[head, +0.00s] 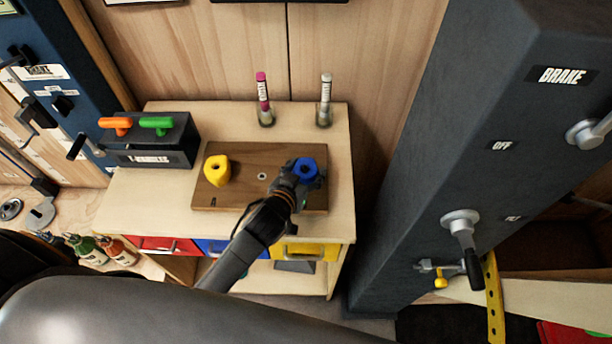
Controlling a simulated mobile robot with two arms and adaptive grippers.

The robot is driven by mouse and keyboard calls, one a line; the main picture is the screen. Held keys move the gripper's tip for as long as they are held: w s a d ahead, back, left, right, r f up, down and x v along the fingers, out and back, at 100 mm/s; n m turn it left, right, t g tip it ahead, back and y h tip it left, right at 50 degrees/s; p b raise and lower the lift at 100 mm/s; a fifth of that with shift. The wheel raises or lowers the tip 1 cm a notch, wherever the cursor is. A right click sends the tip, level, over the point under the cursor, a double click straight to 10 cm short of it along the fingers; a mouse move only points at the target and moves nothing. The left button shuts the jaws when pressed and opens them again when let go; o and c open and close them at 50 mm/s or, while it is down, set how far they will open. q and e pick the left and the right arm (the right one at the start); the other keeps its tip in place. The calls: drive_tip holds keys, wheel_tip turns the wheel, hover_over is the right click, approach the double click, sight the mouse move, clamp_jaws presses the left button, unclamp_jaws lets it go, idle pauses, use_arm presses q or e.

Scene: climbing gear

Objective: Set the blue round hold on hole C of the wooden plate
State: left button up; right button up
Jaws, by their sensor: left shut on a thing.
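The wooden plate (240,194) lies on top of the pale wooden cabinet. A yellow hold (216,170) sits on the plate's left part. A bare hole (262,176) shows near the plate's middle. My left gripper (300,177) is shut on the blue round hold (307,169), over the plate's right part. I cannot tell whether the hold touches the plate. Any hole under the hold and gripper is hidden, and no hole letters can be read. My right gripper is not in view.
Two markers, one pink (263,92) and one white (325,96), stand in holders behind the plate. A dark box (152,146) with orange and green T-handles stands at left. A large dark column (430,150) with levers rises at right.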

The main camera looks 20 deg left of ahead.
use_arm(q)
drive_tip(key=shift+f, duration=0.1)
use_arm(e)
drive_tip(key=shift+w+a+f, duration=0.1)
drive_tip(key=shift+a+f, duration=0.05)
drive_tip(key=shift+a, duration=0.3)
use_arm(q)
drive_tip(key=o, duration=0.9)
drive_tip(key=shift+f, duration=0.1)
drive_tip(key=shift+c, duration=0.2)
drive_tip(key=o, duration=0.4)
drive_tip(key=shift+o, duration=0.2)
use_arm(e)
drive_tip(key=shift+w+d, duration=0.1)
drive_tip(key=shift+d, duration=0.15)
